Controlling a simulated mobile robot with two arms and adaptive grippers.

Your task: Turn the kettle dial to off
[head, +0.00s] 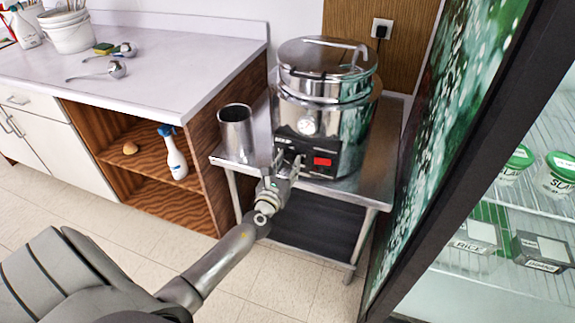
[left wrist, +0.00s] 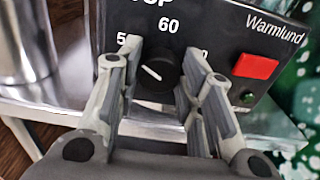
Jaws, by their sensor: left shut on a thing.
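The kettle (head: 345,115) is a shiny steel soup warmer with a lid and a black control panel (head: 342,152), standing on a steel stand. In the left wrist view its round black dial (left wrist: 158,75) sits between my left gripper's fingers (left wrist: 160,88), which are shut on its sides. The dial's white mark points to the upper left. "60" shows above the dial; the numbers at its sides are partly hidden by the fingers. A red rectangle (left wrist: 256,66) and a small green round part are right of the dial. In the head view my left gripper (head: 288,162) reaches the panel and hides the dial.
A steel cylinder (head: 237,134) stands left of the kettle on the stand (head: 372,190). A counter (head: 170,65) with ladles and a white bucket is at left, with a spray bottle (head: 172,155) on the shelf below. A glass-doored fridge (head: 500,230) stands close at right.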

